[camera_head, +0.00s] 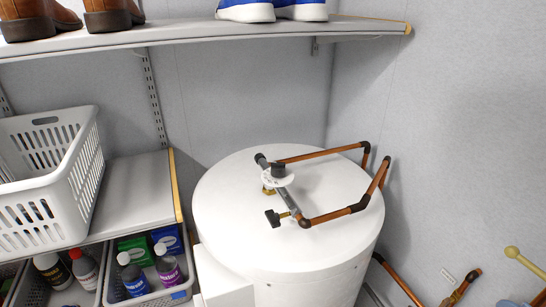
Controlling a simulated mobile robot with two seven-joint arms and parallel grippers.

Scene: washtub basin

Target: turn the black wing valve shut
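A white cylindrical tank (235,185) stands in the corner, with copper pipes (330,216) running over its top. A small black wing handle (273,218) sits on a brass fitting at the front of the pipework, left of the copper elbow. Behind it, a black knob-like part (278,170) stands above a white disc (272,179) and a grey pipe. I cannot tell how far the wing handle is turned. Neither of my grippers is in view, and nothing is touching the handle.
A shelf (200,35) with brown and blue shoes runs above the tank. At left are a white laundry basket (45,180) on a lower shelf (140,190) and bins of bottles (135,280). Handled items (462,288) stand at lower right. The space above the tank's top is open.

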